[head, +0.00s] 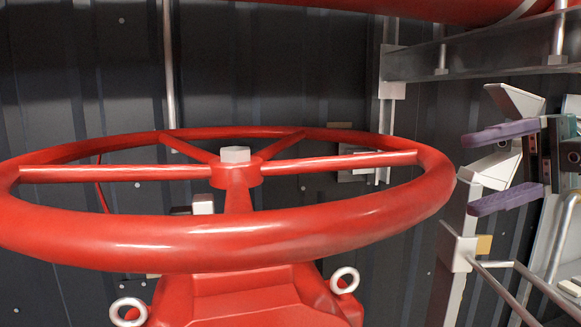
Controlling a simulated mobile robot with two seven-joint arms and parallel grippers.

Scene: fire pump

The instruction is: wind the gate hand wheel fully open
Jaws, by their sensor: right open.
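The gate hand wheel (240,240) is a large red ring lying roughly level, filling the left and middle of the head view. Its spokes run to a red hub topped by a pale hex nut (235,155). The wheel sits above a red valve body (245,297). My right gripper (478,168) is at the right, its two purple fingers apart, one above the other, and pointing left at the wheel's right rim. My left gripper is not in view.
Two metal lifting eyes (128,312) stand on the valve body below the rim. A red pipe (400,10) and a grey metal beam (480,50) cross the top right. A dark ribbed wall (80,70) stands behind, with a thin vertical pipe (169,70).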

